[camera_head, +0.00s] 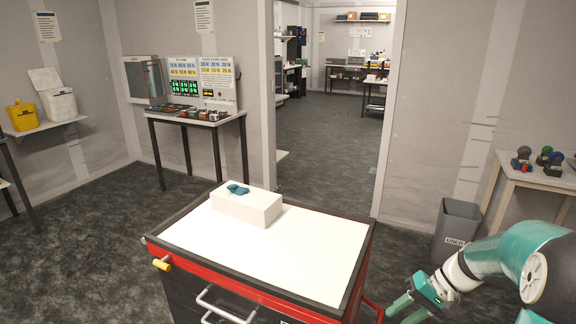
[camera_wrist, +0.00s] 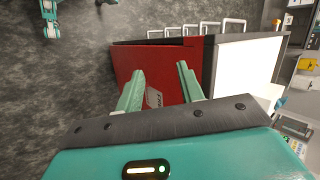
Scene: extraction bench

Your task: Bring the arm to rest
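My gripper (camera_head: 408,308) is at the lower right in the head view, beside the right side of the red and black tool cart (camera_head: 176,262). In the wrist view my gripper (camera_wrist: 160,84) shows two pale green fingers spread apart with nothing between them. Beyond them is the red side panel of the cart (camera_wrist: 133,62). On the cart's white top (camera_head: 325,245) stands a white box (camera_head: 252,208) with a small teal item (camera_head: 238,189) on it. I cannot tell if the fingers touch the cart.
A grey bin (camera_head: 456,228) stands on the floor at the right, near a table (camera_head: 540,178) with several coloured items. A doorway behind the cart opens to another room. A table with display boards (camera_head: 203,75) stands at the back left. Dark carpet is free left of the cart.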

